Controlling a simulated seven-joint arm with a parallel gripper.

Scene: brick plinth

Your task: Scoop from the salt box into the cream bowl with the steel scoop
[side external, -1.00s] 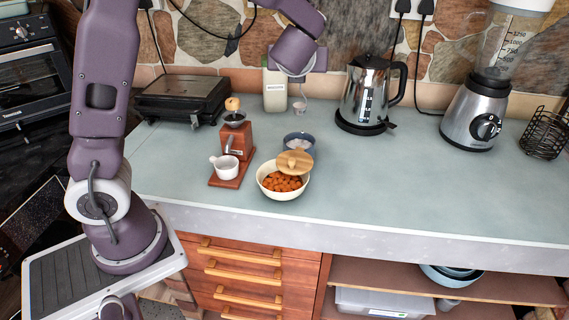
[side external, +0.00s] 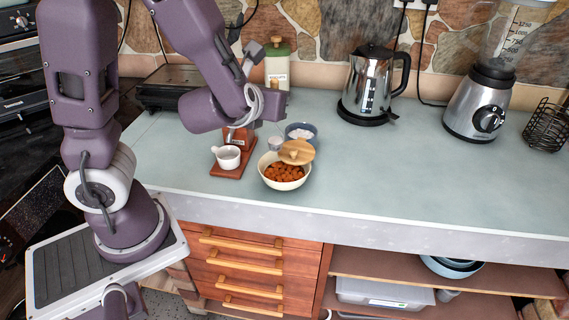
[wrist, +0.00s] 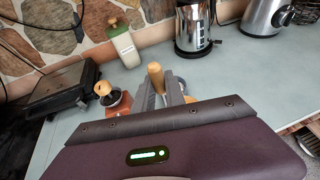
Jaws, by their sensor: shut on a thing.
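The steel scoop (side external: 275,143) is a small metal cup in the side view, held low just behind the cream bowl. My gripper (wrist: 160,86) is shut on its wooden handle (wrist: 155,72); the fingertips are hard to see from the side. The cream bowl (side external: 267,178) holds orange-brown pieces, and a round wooden lid (side external: 297,151) lies over its back right edge. A blue bowl (side external: 312,127) with white, salt-like contents stands behind it. I cannot tell for sure which container is the salt box. Whether the scoop is loaded does not show.
A wooden grinder base (side external: 229,170) with a white cup (side external: 227,157) stands left of the bowls. A cream canister (side external: 277,70) with a green lid, a kettle (side external: 367,90) and a blender (side external: 474,112) stand at the back. The counter right of the bowls is clear.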

